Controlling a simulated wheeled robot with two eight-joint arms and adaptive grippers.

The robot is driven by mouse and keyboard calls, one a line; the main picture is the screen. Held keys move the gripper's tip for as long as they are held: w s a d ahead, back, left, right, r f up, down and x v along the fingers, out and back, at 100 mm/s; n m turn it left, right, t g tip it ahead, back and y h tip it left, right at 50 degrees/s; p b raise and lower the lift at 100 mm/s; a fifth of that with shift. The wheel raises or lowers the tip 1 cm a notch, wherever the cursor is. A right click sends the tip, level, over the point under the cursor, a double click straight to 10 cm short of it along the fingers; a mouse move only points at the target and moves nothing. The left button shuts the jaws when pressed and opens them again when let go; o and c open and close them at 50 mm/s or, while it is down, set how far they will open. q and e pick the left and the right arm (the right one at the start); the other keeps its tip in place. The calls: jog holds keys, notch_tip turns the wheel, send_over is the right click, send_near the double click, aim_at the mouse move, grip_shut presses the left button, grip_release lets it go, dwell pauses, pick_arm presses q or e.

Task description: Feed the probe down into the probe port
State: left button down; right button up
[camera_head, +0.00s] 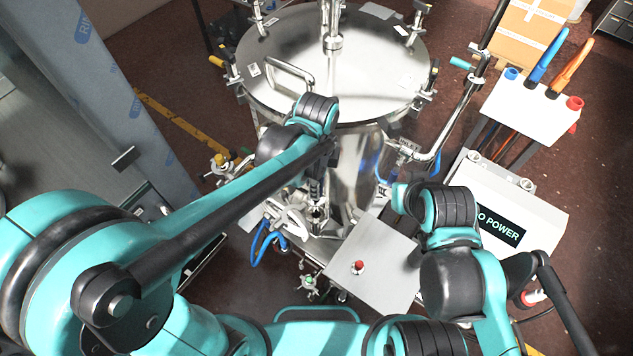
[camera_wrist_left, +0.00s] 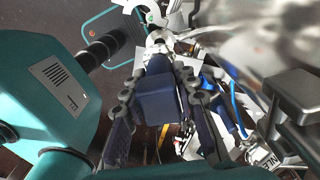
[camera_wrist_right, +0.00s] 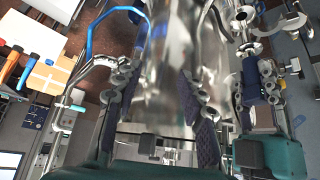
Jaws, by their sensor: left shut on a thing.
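My left gripper (camera_head: 318,192) points down in front of the steel tank. In the left wrist view, its fingers (camera_wrist_left: 158,76) are shut on a dark navy block (camera_wrist_left: 155,103), which looks like the probe's grip. Bright metal parts (camera_wrist_left: 158,42) lie just beyond the block; I cannot tell whether they are the probe's shaft or the port. In the right wrist view, the left gripper (camera_wrist_right: 258,82) shows at the right, beside the tank. My right gripper (camera_wrist_right: 155,85) is open and empty, facing the tank wall. The probe's tip and port opening cannot be made out.
The steel tank (camera_head: 350,70) with clamped lid fills the centre back. A grey box with a red button (camera_head: 358,267), a white power unit (camera_head: 530,210) and a tool holder (camera_head: 525,105) stand to the right. Blue hoses (camera_head: 262,242) hang low in front of the tank.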

aim_at(316, 201)
pick_arm(q)
jog(key=shift+f+b, duration=3.8)
jog(key=shift+f, duration=0.7)
jog(key=shift+f+b, duration=0.45)
jog(key=shift+b, duration=0.05)
jog(key=shift+f, duration=0.2)
jog(key=c, duration=1.1)
grip_release()
jog(key=shift+r, duration=0.1)
notch_tip(316, 201, up, 12)
jog(key=shift+f, duration=0.1)
